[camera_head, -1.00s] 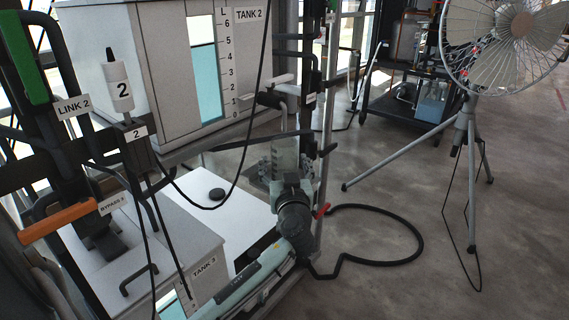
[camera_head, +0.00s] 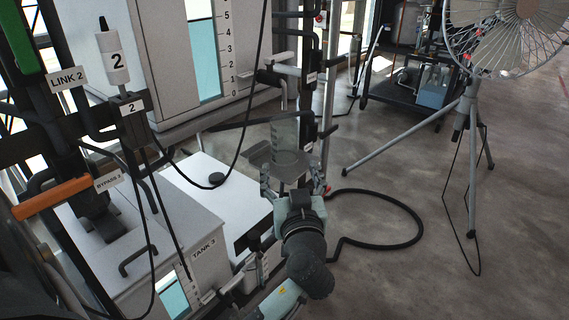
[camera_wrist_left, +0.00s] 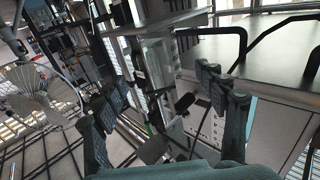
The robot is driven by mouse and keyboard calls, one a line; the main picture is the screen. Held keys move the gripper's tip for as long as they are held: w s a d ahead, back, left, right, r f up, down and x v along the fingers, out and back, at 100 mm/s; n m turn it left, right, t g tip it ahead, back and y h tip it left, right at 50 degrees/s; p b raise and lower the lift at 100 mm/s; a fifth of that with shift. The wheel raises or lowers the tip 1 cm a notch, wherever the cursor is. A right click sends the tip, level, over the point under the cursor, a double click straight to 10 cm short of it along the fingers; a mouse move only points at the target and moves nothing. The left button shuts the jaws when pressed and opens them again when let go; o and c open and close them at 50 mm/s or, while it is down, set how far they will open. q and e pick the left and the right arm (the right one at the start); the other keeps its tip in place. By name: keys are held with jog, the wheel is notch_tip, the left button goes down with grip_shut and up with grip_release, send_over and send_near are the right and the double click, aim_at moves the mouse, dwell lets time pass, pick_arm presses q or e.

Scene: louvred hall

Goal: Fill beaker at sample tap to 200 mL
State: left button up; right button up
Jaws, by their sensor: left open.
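A clear beaker-like vessel (camera_head: 285,132) stands upright near the middle of the head view, by the dark upright post. A grey tap-like fitting with a pale lever (camera_head: 284,70) and a bent spout is above it. My left gripper (camera_head: 291,178) is open, its fingers spread just in front of and below the vessel. I cannot tell whether they touch it. In the left wrist view the left gripper (camera_wrist_left: 163,115) shows both fingers wide apart with nothing clearly held. Fill level and marks on the vessel are too small to read. My right gripper is not in view.
Tank 3 (camera_head: 205,252) and a bypass valve with an orange handle (camera_head: 52,196) are at left. A black hose (camera_head: 415,215) loops on the floor. A fan on a tripod (camera_head: 468,115) stands at right.

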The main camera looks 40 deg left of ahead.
pick_arm(q)
jog(key=s+a+f+m+g+h, duration=0.1)
jog(key=s+f+m+g+h, duration=0.25)
jog(key=f, duration=1.05)
jog(key=s+d+f+m+g+h, duration=0.2)
jog(key=s+f+m+g+h, duration=0.1)
jog(key=s+f, duration=0.5)
jog(key=s+d+f+m+g+h, duration=0.1)
jog(key=s+f+m+g+h, duration=0.2)
jog(key=s+f, duration=0.5)
notch_tip(320, 180, down, 2)
jog(key=shift+d+f+g, duration=0.2)
jog(key=shift+d+g, duration=0.2)
jog(key=shift+g, duration=0.15)
jog(key=shift+h, duration=0.25)
